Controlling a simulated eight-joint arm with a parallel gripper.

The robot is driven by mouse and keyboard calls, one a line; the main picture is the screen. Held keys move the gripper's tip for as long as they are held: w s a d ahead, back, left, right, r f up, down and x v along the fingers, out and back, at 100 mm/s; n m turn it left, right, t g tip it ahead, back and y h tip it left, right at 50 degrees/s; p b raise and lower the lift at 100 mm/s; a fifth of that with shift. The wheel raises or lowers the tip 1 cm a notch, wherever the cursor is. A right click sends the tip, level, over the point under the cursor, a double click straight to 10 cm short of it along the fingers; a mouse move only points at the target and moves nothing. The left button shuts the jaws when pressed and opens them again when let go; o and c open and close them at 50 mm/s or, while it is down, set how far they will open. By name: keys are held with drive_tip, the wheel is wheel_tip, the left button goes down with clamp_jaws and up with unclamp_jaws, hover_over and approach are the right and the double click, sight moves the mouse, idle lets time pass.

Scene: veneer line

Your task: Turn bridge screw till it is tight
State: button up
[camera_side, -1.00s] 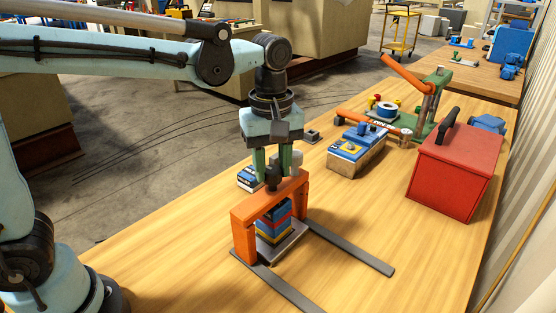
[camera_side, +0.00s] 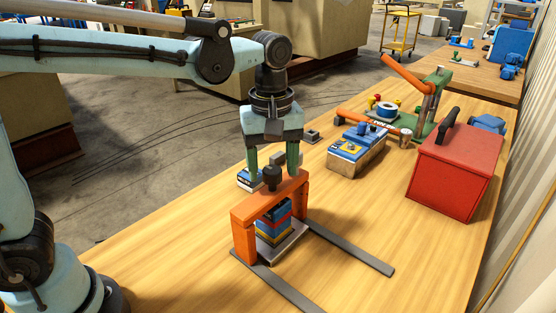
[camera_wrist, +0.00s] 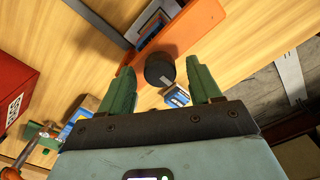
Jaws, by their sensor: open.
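The bridge screw has a dark round knob (camera_side: 271,177) on top of an orange bridge (camera_side: 262,207). In the wrist view the knob (camera_wrist: 160,69) shows between and just beyond my fingertips, with the orange bridge (camera_wrist: 205,25) behind it. A stack of blue, red and yellow blocks (camera_side: 273,222) sits under the bridge on a grey plate (camera_side: 288,244). My gripper (camera_side: 273,175) is open, its green fingers pointing down around the knob. In the wrist view the fingers (camera_wrist: 157,72) are wide apart, with visible gaps to the knob.
Two dark flat rails (camera_side: 350,248) extend from the bridge across the table. A small blue-and-white box (camera_side: 249,179) stands behind the bridge. A red case (camera_side: 455,170), a blue-topped block (camera_side: 356,150) and a green press with orange lever (camera_side: 428,100) stand to the right. The front table is clear.

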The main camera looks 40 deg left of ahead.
sight(271, 169)
wheel_tip(271, 169, up, 12)
idle(0.6)
drive_tip(key=shift+a+f, duration=0.1)
drive_tip(key=s+a+f+m+t, duration=0.3)
drive_tip(key=s+a+f+m, duration=0.1)
drive_tip(key=f, duration=0.3)
drive_tip(key=s+a+f+m+t, duration=0.4)
drive_tip(key=a+f+m, duration=0.1)
drive_tip(key=f+m, duration=0.2)
drive_tip(key=shift+a+f, duration=0.2)
drive_tip(key=shift+a, duration=0.2)
